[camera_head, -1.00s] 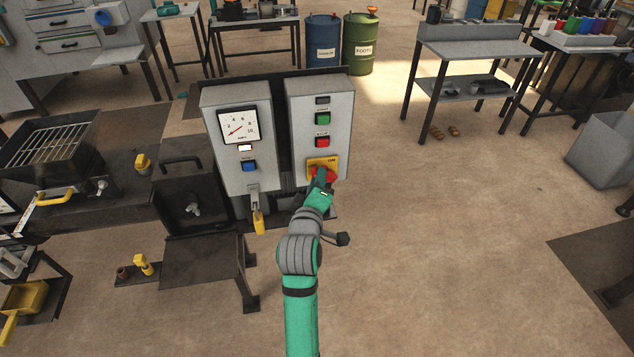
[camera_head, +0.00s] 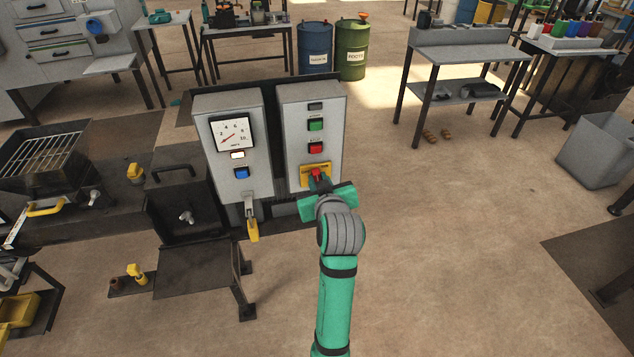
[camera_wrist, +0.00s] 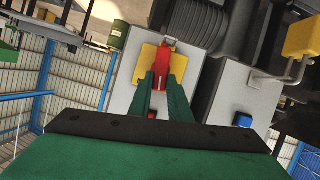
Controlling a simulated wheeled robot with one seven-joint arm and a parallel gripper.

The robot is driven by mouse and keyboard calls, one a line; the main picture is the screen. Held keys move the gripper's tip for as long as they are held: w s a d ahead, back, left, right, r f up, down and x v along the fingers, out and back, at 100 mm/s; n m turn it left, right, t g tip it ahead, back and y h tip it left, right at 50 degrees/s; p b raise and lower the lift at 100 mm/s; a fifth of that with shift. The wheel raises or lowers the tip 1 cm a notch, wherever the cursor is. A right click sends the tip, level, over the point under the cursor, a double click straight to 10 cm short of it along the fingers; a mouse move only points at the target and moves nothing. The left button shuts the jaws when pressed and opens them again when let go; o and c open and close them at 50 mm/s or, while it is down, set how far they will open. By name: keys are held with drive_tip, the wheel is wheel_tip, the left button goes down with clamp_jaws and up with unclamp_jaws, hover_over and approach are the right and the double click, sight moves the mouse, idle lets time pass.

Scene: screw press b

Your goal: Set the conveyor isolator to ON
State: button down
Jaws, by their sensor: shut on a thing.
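The isolator has a red handle (camera_head: 317,174) on a yellow plate (camera_head: 305,169). It sits low on the front of the right grey control cabinet (camera_head: 333,125). My gripper (camera_head: 318,185) is at the handle, its green body turned crosswise in front of the cabinet. In the wrist view, my gripper (camera_wrist: 161,82) has its two green fingers on either side of the red handle (camera_wrist: 162,56), shut on it. The yellow plate (camera_wrist: 147,54) shows behind. The gripper hides part of the handle, and the lettering on the plate is too small to read.
A green button (camera_head: 316,125) and a red button (camera_head: 316,148) sit above the isolator. The left cabinet carries a gauge (camera_head: 233,133), a blue button (camera_head: 241,173) and a yellow-handled lever (camera_head: 253,230) below. Open floor lies to the right.

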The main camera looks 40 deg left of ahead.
drive_tip(key=shift+w+d+f+m+g, duration=0.15)
drive_tip(key=shift+m+g, duration=0.15)
drive_tip(key=shift+m, duration=0.3)
idle(0.3)
drive_tip(key=c, duration=1.6)
unclamp_jaws()
drive_tip(key=shift+c, duration=0.2)
drive_tip(key=v, duration=1)
drive_tip(key=shift+d, duration=0.4)
